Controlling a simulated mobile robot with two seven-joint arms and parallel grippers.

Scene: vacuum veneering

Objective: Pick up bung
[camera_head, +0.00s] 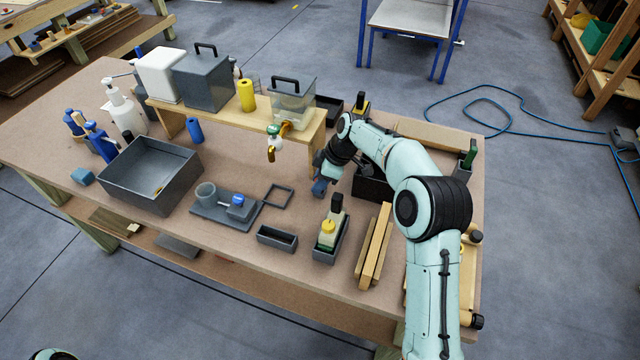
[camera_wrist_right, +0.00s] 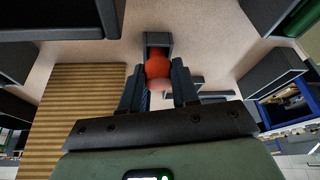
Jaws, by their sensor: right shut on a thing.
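My right gripper (camera_head: 321,186) is low over the table, just in front of the right end of the wooden riser. In the right wrist view its two dark fingers (camera_wrist_right: 158,90) are shut on an orange-red rounded bung (camera_wrist_right: 158,68). A small grey holder (camera_wrist_right: 157,39) shows right behind the bung; I cannot tell whether the bung still touches it. In the head view the bung is hidden by the gripper. My left gripper is not in view.
The wooden riser (camera_head: 222,118) with a clear lidded box (camera_head: 292,100) and a brass tap (camera_head: 272,153) stands close left of the gripper. A dark bin (camera_head: 372,188) is close right. A grey tray (camera_head: 182,178), small trays and wooden strips (camera_head: 374,247) lie nearer the front.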

